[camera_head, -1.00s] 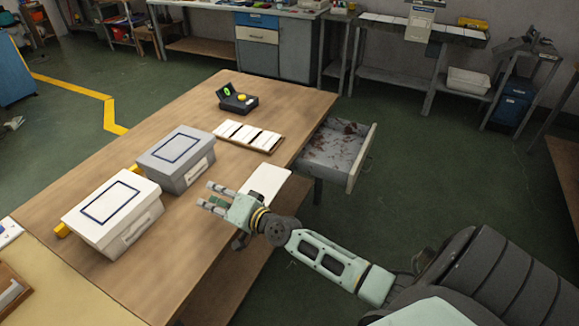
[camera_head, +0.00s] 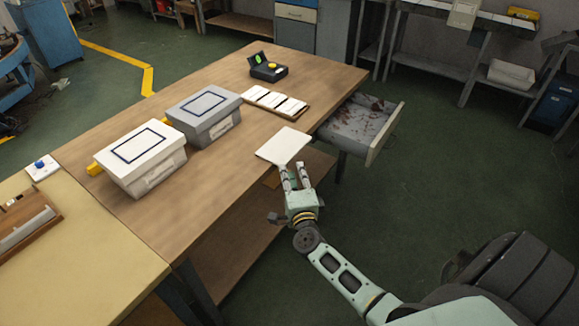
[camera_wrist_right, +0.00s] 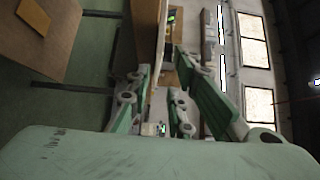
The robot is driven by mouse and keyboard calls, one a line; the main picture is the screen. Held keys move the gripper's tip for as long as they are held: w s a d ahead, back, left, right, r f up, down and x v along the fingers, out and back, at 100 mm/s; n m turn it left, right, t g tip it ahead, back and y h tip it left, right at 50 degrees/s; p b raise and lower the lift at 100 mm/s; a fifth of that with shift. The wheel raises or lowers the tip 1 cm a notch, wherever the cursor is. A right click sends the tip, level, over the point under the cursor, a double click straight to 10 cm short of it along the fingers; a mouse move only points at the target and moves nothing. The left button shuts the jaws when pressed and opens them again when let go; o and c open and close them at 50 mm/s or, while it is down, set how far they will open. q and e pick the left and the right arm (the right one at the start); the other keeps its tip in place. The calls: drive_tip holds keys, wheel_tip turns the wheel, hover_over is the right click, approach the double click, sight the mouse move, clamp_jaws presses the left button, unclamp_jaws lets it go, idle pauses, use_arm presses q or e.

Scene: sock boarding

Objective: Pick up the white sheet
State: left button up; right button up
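The white sheet (camera_head: 283,146) lies flat at the near right edge of the wooden table, its near side at or slightly over the edge. My right gripper (camera_head: 293,167) is at that near side, fingers pointing away from me toward the sheet. Its fingers are apart in both views. In the right wrist view, a thin pale strip, probably the sheet edge-on (camera_wrist_right: 160,42), shows ahead in the gap between the fingers (camera_wrist_right: 160,85). I cannot tell whether any finger touches it. My left gripper is not in view.
A white lidded box (camera_head: 165,173) and a grey lidded box (camera_head: 188,132) stand left on the table (camera_head: 225,180). Behind the sheet are a tray of white cards (camera_head: 250,98) and a black device (camera_head: 268,72). An open drawer (camera_head: 378,137) juts out right of the sheet.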

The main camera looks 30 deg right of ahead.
sight(289, 161)
drive_tip(key=shift+b+x, duration=0.35)
drive_tip(key=shift+x, duration=1.65)
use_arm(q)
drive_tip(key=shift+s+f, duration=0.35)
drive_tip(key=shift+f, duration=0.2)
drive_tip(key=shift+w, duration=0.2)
use_arm(e)
drive_tip(key=shift+c, duration=0.3)
clamp_jaws()
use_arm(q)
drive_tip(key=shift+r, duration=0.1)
use_arm(e)
drive_tip(key=shift+r, duration=0.1)
